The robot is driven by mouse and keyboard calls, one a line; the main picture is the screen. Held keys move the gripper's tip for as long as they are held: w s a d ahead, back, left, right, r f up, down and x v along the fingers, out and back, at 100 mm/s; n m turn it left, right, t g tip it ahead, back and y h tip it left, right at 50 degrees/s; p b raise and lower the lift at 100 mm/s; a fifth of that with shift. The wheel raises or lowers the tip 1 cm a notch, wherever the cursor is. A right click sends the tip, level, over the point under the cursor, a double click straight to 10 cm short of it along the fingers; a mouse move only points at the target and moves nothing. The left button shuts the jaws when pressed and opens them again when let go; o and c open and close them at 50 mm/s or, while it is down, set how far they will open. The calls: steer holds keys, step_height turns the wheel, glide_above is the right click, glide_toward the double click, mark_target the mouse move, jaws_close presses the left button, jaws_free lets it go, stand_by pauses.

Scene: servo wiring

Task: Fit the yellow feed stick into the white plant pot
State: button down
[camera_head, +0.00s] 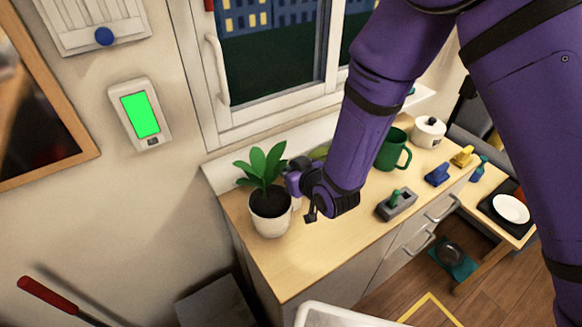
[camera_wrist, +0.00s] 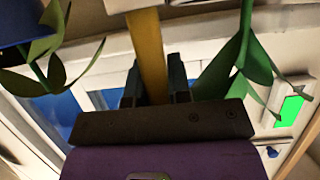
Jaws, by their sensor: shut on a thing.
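The white plant pot (camera_head: 270,219) stands upright near the left end of the wooden counter, with dark soil and a green leafy plant (camera_head: 262,165) in it. My gripper (camera_head: 300,182) is just right of the pot, near rim height and beside the leaves. In the wrist view my gripper (camera_wrist: 157,85) is shut on the yellow feed stick (camera_wrist: 147,45), which runs from between the fingers to the top of the picture. The stick cannot be made out in the head view. Green leaves (camera_wrist: 238,70) show right of the stick; I cannot tell whether it touches the soil.
Another plant in a blue pot (camera_wrist: 20,22) shows at the left of the wrist view. On the counter (camera_head: 305,255) are a grey block with a green handle (camera_head: 396,203), a green mug (camera_head: 393,150) and a white lidded pot (camera_head: 429,132). The counter's front-left part is clear.

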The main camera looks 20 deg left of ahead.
steer(key=shift+f, duration=1)
steer(key=c, duration=1)
jaws_free()
steer(key=v, duration=1)
steer(key=shift+s+d+r, duration=0.2)
steer(key=shift+s+d, duration=0.05)
